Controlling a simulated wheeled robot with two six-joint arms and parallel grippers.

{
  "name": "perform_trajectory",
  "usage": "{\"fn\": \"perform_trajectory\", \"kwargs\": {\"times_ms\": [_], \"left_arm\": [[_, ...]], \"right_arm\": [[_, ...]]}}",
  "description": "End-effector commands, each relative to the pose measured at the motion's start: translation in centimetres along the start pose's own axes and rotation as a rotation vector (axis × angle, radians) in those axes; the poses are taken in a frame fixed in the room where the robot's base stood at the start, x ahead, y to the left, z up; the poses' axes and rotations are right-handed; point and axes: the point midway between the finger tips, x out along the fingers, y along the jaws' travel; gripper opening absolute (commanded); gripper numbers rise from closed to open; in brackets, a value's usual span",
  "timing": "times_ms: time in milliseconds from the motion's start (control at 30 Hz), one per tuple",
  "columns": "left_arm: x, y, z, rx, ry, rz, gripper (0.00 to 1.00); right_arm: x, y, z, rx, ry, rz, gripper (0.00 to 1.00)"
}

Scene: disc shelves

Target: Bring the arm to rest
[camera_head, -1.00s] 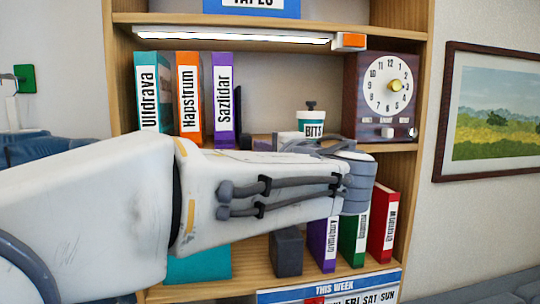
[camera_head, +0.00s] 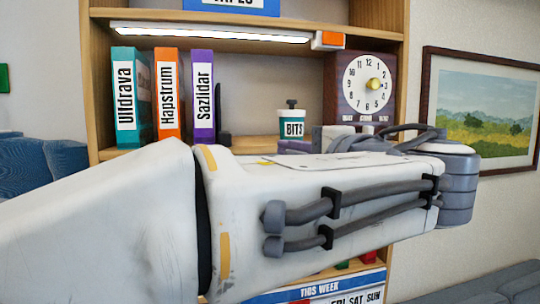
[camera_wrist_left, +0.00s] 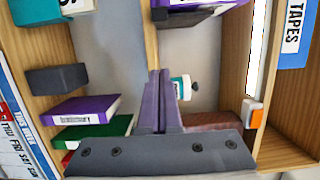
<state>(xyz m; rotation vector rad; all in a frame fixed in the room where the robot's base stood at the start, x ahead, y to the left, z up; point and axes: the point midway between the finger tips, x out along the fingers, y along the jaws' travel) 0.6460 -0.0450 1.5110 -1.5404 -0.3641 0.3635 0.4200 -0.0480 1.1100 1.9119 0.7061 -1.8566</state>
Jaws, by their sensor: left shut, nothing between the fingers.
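My left arm crosses the head view from the left, in front of the shelf unit (camera_head: 98,80). It hides most of the lower shelf and its books. The fingers point into the shelf unit and partly cover the white and teal BITS jar (camera_wrist_left: 182,86). I see no contact with it. My right gripper is in neither view.
Ulfdrava (camera_head: 124,100), Hapstrum (camera_head: 167,95) and Sazlidar (camera_head: 202,95) binders stand on the middle shelf. A brown clock (camera_head: 345,100) stands at its right. A lamp bar (camera_head: 210,32) hangs above. A framed picture (camera_head: 428,100) is on the right wall. A calendar (camera_head: 330,288) is below.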

Motion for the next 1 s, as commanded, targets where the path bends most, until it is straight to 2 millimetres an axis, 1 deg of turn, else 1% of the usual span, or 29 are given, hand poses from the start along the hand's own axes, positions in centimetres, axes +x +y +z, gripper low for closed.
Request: {"fn": "perform_trajectory", "kwargs": {"times_ms": [33, 133, 167, 233, 267, 367, 400, 467, 500, 567, 600, 667, 700, 767, 800, 833, 900, 1000], "left_arm": [[-0.5, 0.1, 0.0, -0.001, 0.001, 0.000, 0.00], [-0.9, 0.5, 0.1, 0.007, 0.002, 0.014, 0.00], [-0.8, 0.9, 0.2, 0.013, 0.003, 0.029, 0.00], [-0.3, 2.9, 0.6, 0.039, 0.009, 0.090, 0.00], [0.0, 4.2, 0.9, 0.054, 0.013, 0.131, 0.00], [0.8, 10.1, 2.6, 0.104, 0.026, 0.320, 0.00], [0.8, 12.9, 3.6, 0.119, 0.028, 0.412, 0.00], [0.4, 17.3, 5.3, 0.129, 0.026, 0.558, 0.00], [-0.2, 20.0, 6.6, 0.126, 0.019, 0.655, 0.00], [-1.6, 24.0, 8.7, 0.108, 0.003, 0.804, 0.00], [-2.7, 26.5, 10.1, 0.085, -0.013, 0.903, 0.00], [-4.8, 30.0, 12.2, 0.034, -0.045, 1.052, 0.00], [-6.4, 32.1, 13.5, -0.011, -0.074, 1.148, 0.00], [-8.8, 34.7, 15.2, -0.088, -0.119, 1.275, 0.00], [-10.2, 36.1, 16.0, -0.143, -0.151, 1.347, 0.00], [-11.2, 36.9, 16.6, -0.184, -0.175, 1.394, 0.00], [-13.2, 38.5, 17.5, -0.273, -0.226, 1.481, 0.00], [-15.0, 39.8, 18.3, -0.369, -0.282, 1.556, 0.00]], "right_arm": [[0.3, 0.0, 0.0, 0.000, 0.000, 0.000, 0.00], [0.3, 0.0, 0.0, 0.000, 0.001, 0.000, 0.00], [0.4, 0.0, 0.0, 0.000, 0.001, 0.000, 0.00], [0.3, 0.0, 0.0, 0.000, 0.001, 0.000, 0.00], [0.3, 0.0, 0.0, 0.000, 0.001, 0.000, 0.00], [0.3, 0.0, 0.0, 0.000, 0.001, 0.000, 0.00], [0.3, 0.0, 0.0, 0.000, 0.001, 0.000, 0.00], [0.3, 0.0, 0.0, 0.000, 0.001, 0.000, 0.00], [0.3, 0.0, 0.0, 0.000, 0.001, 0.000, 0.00], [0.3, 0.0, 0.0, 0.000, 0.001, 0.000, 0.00], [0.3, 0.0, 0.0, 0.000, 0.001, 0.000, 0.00], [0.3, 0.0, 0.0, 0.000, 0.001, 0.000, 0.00], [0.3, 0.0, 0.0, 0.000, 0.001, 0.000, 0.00], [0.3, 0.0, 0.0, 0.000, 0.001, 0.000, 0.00], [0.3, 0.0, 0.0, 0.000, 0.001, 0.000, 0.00], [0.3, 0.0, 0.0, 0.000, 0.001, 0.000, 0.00], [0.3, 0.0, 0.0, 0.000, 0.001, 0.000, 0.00], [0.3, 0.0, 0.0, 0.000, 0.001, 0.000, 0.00]]}}
